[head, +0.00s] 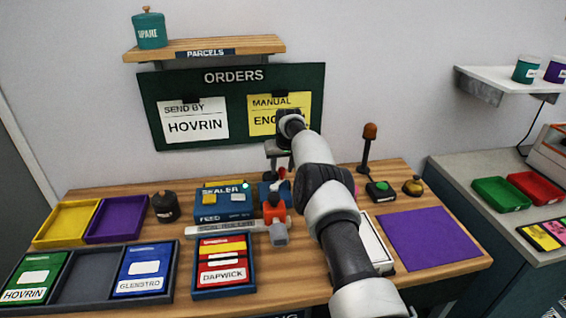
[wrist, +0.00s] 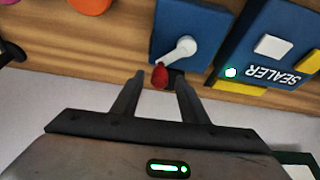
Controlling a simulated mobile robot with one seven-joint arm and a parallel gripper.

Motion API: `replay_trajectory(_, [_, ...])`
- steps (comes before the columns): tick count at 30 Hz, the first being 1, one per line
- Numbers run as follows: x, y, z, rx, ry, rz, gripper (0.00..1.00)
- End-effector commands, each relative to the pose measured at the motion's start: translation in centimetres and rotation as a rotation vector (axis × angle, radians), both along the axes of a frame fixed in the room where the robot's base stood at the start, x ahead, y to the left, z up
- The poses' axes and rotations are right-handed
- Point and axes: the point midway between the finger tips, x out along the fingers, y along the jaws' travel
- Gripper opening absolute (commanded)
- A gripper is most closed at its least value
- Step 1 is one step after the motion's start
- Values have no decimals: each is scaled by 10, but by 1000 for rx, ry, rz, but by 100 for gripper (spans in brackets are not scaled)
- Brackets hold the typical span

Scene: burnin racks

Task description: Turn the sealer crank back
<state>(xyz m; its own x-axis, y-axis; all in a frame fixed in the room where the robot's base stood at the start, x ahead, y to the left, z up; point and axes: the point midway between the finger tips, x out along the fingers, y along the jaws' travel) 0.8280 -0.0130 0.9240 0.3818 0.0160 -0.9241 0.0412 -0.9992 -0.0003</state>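The sealer (head: 223,204) is a blue box on the wooden bench with a lit green lamp; part of it shows in the wrist view (wrist: 262,48). The crank (wrist: 183,50) beside it has a pale arm on a blue block (wrist: 190,22) and a red knob (wrist: 160,77). My gripper is above the crank in the head view (head: 279,163).
A red-orange and grey device (head: 275,208) stands in front of the crank. A dark pot (head: 166,207), a tray of red packets (head: 223,292), a lamp post (head: 367,148) and a green button box (head: 380,191) stand around. The purple mat (head: 430,238) is bare.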

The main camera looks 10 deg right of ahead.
Motion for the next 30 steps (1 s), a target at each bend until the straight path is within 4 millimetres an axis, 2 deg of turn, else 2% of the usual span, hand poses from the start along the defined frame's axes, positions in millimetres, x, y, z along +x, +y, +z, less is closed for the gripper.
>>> replay_trajectory(9, [-12, -1, 29, 0, -1, 1, 40])
replay_trajectory(22, [-50, -3, 124, -1, -3, 0, 40])
replay_trajectory(27, [-61, -3, 148, 0, -2, 0, 40])
replay_trajectory(30, [-64, -3, 156, 0, 0, 0, 40])
